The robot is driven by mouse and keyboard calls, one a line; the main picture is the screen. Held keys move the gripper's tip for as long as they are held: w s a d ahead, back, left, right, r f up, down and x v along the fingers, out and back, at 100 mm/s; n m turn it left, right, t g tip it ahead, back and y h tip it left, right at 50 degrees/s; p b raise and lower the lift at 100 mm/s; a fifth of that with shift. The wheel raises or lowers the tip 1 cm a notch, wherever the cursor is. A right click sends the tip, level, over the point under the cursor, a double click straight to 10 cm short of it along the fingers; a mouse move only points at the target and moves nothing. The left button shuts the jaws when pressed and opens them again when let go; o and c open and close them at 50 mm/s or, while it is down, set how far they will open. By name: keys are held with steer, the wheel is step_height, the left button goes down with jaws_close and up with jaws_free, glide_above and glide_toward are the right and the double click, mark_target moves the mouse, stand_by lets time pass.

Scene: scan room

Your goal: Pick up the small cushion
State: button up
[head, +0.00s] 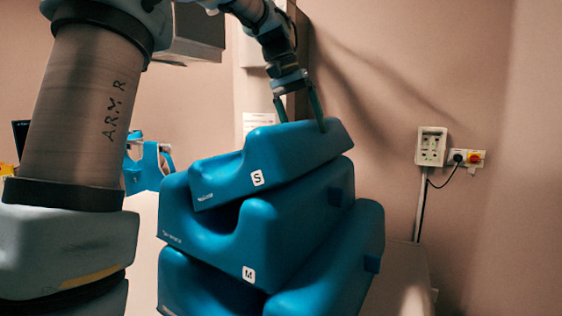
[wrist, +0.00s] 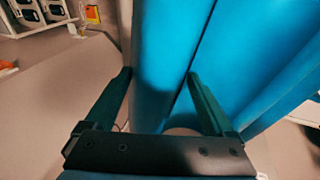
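The small cushion (head: 275,160), blue and marked S, lies tilted on top of a stack of blue cushions in the head view. My gripper (head: 302,120) points down at its upper right part, with its dark green fingers spread apart. One fingertip shows at the top edge and the other overlaps the near face. In the wrist view, my gripper (wrist: 158,73) has a blue upright part (wrist: 165,60) between its fingers. I cannot tell whether the fingers touch it. The far fingertip is partly hidden in the head view.
The cushion marked M (head: 290,225) lies directly below, over another large blue cushion (head: 345,275). Another blue padded piece (head: 146,168) stands behind at the left.

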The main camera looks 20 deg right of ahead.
jaws_close()
stand_by(0.4)
steer(key=shift+r, duration=0.2)
